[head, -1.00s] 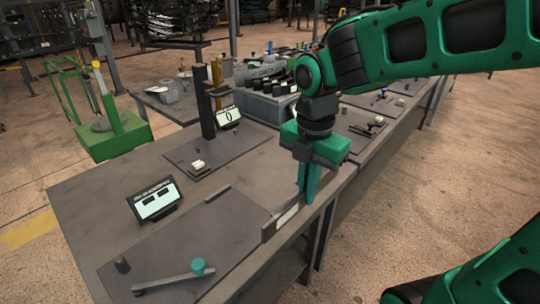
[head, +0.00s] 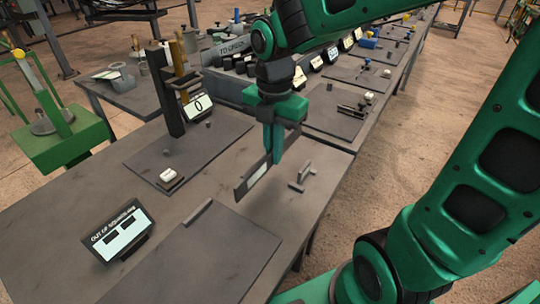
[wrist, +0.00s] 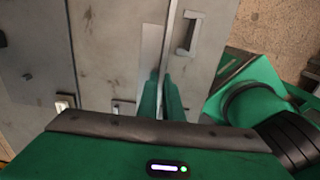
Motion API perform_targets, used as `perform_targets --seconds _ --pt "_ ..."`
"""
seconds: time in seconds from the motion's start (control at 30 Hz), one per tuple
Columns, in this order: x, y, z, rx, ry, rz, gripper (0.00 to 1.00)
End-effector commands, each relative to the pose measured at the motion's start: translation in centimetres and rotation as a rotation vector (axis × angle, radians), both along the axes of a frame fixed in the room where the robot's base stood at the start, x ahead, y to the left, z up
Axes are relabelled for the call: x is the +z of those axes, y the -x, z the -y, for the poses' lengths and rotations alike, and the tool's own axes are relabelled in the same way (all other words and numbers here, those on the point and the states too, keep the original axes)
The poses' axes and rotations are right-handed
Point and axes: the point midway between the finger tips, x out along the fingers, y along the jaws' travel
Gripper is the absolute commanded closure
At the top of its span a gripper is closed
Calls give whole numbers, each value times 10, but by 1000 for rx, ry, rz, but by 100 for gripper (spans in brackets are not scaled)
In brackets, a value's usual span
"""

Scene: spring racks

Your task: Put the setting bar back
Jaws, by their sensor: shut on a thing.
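My gripper (head: 276,158) points down over the table's right part and is shut on the setting bar (head: 246,187), a flat dark bar on edge with a pale label. The bar extends left of the green fingertips in the head view. Whether its lower edge touches the table is unclear. In the wrist view the fingers (wrist: 160,98) meet at the bar, whose pale face (wrist: 152,45) runs up the picture. A small grey bracket (head: 302,176) is on the table just right of the bar, apart from it; it also shows in the wrist view (wrist: 188,33).
A tilted display (head: 122,232) stands at the left, near a dark plate (head: 205,262) with a short strip. Behind, another plate (head: 205,150) carries a small white-topped block, a post and a display reading 0 (head: 198,107). More racks run along the back.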

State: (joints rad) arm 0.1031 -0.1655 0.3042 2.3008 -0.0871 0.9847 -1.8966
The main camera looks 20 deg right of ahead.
Motion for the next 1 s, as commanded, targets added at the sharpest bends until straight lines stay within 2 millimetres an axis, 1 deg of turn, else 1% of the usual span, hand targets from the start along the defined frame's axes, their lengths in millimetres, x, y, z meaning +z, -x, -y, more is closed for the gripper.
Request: perform_targets --seconds 0.03,0.3,0.5,0.73,0.9,1.0 --pt "-6 -9 5 -5 0 -1 100" --pt "-32 -49 25 -9 0 -1 100" --pt "-46 -70 36 -10 0 0 100" --pt "-55 -76 39 -8 0 0 100" --pt "-77 -76 40 -9 1 -3 100" --pt "-86 -76 40 -9 1 0 100"
